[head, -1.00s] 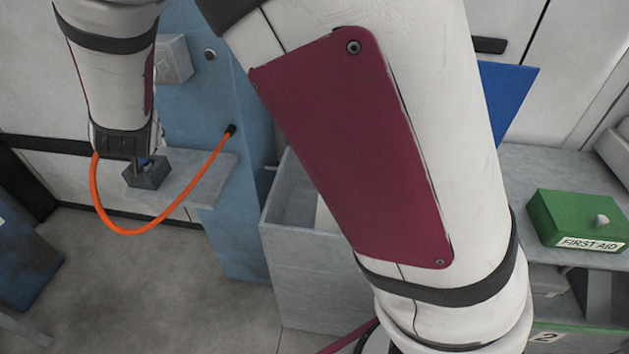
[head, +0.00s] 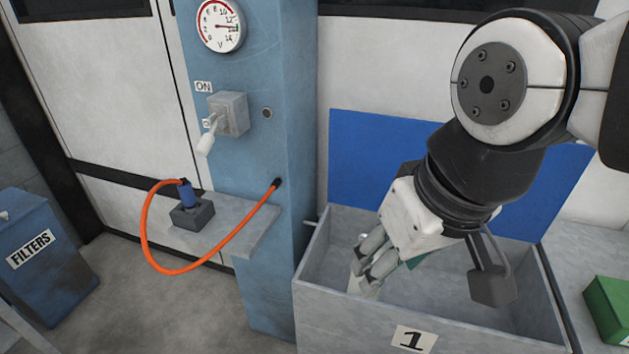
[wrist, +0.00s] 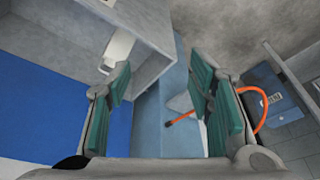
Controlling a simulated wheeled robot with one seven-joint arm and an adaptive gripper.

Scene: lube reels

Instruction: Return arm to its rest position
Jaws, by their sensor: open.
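My arm is folded at the right of the head view. The orange hose (head: 147,228) runs from the blue column to a blue connector (head: 187,195), which stands upright in a grey block on the ledge. The hose also shows in the wrist view (wrist: 263,110), apart from my fingers.
A blue column (head: 262,190) carries a gauge (head: 221,26) and a grey switch box with a white lever (head: 207,142). A grey ledge (head: 240,228) juts from it. A blue FILTERS bin (head: 45,262) stands left. A green box (head: 609,308) sits at the right edge.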

